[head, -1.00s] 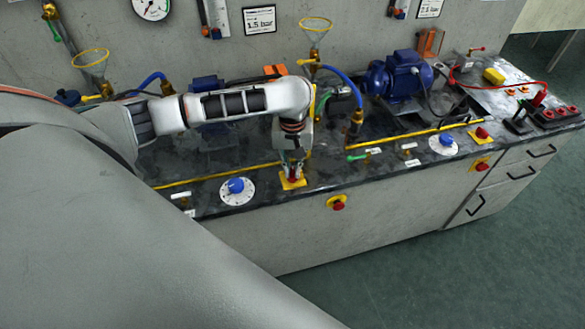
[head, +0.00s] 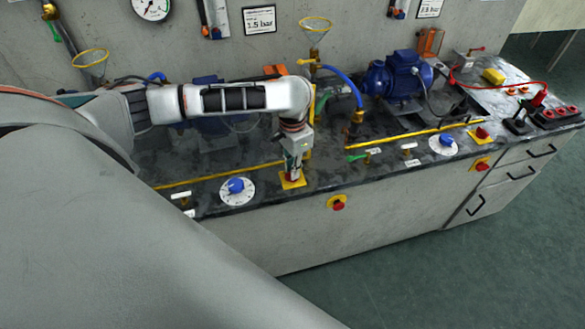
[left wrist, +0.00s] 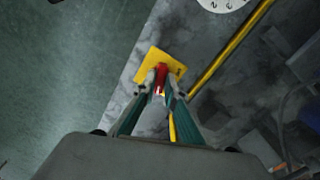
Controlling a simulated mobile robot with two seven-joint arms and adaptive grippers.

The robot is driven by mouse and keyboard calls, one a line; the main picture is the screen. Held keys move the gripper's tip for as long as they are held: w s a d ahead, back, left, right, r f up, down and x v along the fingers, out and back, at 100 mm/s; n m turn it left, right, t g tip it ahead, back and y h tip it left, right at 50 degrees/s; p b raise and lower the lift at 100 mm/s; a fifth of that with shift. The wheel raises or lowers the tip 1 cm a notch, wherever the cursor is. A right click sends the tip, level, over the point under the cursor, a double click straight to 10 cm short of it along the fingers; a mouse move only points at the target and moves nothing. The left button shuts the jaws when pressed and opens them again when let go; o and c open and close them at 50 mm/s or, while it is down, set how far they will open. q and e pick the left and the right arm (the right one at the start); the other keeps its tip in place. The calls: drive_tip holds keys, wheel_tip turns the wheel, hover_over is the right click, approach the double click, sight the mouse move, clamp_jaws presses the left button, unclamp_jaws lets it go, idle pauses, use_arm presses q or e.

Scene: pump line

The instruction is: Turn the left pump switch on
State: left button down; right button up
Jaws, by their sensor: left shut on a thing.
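The left pump switch is a red knob on a yellow plate (head: 292,184) near the bench's front edge, right of a white dial with a blue knob (head: 236,191). My left gripper (head: 294,174) points down over it and mostly covers the knob in the head view. In the left wrist view, the two fingers (left wrist: 159,88) are shut on the red knob (left wrist: 161,74), with the yellow plate (left wrist: 150,66) beneath. The knob's on or off marking cannot be read. My right gripper is not in view.
A red button on a yellow plate (head: 337,202) sits on the bench front. A second red switch (head: 482,133), a dial (head: 443,145) and a blue pump (head: 399,78) stand to the right. A yellow line (head: 220,174) runs behind the left switch.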

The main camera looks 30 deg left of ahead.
use_arm(q)
drive_tip(key=shift+m, duration=2)
drive_tip(key=c, duration=2.1)
unclamp_jaws()
drive_tip(key=shift+r, duration=0.15)
wheel_tip(320, 180, up, 12)
drive_tip(key=shift+f, duration=0.1)
